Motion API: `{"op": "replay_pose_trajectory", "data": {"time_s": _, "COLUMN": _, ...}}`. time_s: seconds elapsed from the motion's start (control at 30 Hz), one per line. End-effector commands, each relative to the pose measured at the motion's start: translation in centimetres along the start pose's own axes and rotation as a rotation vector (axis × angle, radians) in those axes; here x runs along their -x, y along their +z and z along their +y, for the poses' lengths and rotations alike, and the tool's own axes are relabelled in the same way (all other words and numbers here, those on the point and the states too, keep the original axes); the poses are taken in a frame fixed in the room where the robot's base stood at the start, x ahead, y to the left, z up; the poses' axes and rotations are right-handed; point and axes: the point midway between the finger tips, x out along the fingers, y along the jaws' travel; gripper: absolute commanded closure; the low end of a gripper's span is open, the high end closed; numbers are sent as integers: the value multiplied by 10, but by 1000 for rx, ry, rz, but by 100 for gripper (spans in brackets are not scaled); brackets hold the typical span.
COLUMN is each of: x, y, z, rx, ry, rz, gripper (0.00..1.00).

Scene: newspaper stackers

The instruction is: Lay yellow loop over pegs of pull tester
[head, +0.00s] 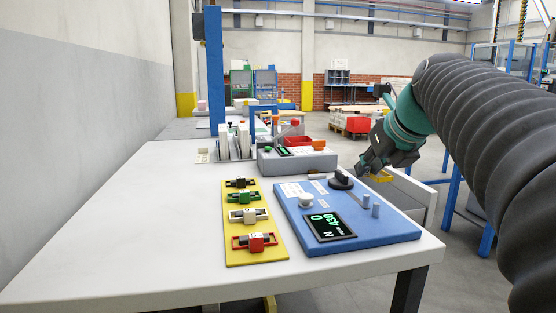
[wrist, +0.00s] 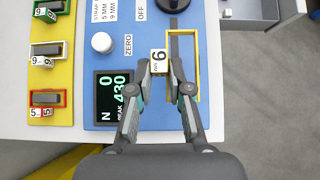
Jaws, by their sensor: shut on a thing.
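The yellow loop (wrist: 198,80) is a thin rectangular frame with a white numbered tag (wrist: 159,62). My gripper (wrist: 157,78) is shut on the tag, and the loop extends to its right. In the head view, my gripper (head: 367,170) holds the loop (head: 381,178) in the air by the right edge of the blue pull tester (head: 335,238). The tester's two grey pegs (head: 365,201) (head: 376,210) stand upright near its right side, with the loop apart from them. In the wrist view a grey bar shows inside the loop; I cannot tell what it is.
A yellow board (head: 256,256) with several tagged loops lies left of the tester. The tester carries a display (head: 330,227), a white button (head: 306,200) and a black knob (head: 341,179). A grey box (head: 297,160) stands behind. The table's left side is clear.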

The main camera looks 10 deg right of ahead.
Motion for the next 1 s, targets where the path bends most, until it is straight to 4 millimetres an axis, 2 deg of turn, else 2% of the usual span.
{"op": "replay_pose_trajectory", "data": {"time_s": 0.5, "x": -30, "y": -30, "z": 0, "rx": 1, "ry": 0, "rz": 0, "gripper": 100}}
{"op": "replay_pose_trajectory", "data": {"time_s": 1.0, "x": -33, "y": -33, "z": 0, "rx": 1, "ry": 0, "rz": -1, "gripper": 100}}
